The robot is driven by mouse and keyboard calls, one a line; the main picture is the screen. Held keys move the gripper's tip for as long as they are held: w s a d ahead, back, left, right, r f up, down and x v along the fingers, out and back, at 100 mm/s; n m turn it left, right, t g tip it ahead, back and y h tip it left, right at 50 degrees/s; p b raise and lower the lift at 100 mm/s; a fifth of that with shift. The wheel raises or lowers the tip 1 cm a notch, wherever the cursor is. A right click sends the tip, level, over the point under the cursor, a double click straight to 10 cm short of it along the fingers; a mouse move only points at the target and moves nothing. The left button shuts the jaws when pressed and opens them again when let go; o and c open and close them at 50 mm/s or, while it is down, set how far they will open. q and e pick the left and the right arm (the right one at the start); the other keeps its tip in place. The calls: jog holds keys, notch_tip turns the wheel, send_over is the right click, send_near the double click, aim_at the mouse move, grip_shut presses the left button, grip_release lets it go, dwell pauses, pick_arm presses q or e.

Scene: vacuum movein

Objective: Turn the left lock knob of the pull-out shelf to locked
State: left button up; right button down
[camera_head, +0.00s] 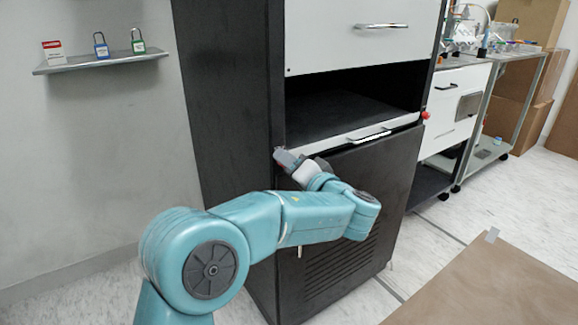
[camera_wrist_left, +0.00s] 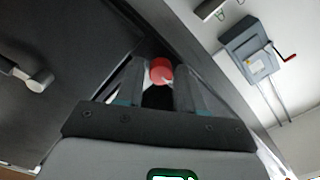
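The pull-out shelf (camera_head: 345,139) has a pale front edge with a bar handle and sits in the black cabinet, below a white drawer. My left gripper (camera_head: 280,154) is at the left end of this edge and covers the left lock knob in the head view. In the left wrist view the red left lock knob (camera_wrist_left: 160,70) sits between the fingertips of my left gripper (camera_wrist_left: 160,82), which are close against both its sides. Its turn position cannot be read. The red right lock knob (camera_head: 425,115) shows at the shelf's other end. My right gripper is out of view.
A wall shelf (camera_head: 100,64) with padlocks hangs at the left. A cabinet door (camera_head: 375,185) lies below the pull-out shelf, behind my left arm. A grey wall box (camera_wrist_left: 250,50) with a red lever shows in the left wrist view. A brown surface (camera_head: 500,285) is at lower right.

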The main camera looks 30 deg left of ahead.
pick_arm(q)
grip_shut()
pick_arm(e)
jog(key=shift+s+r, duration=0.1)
pick_arm(q)
jog(key=shift+f+m+p, duration=0.15)
jog(key=shift+m+p, duration=3.2)
jog(key=shift+m, duration=1.1)
jog(key=shift+f+m+p, duration=0.1)
jog(key=shift+m+p, duration=3.2)
jog(key=shift+m, duration=1.15)
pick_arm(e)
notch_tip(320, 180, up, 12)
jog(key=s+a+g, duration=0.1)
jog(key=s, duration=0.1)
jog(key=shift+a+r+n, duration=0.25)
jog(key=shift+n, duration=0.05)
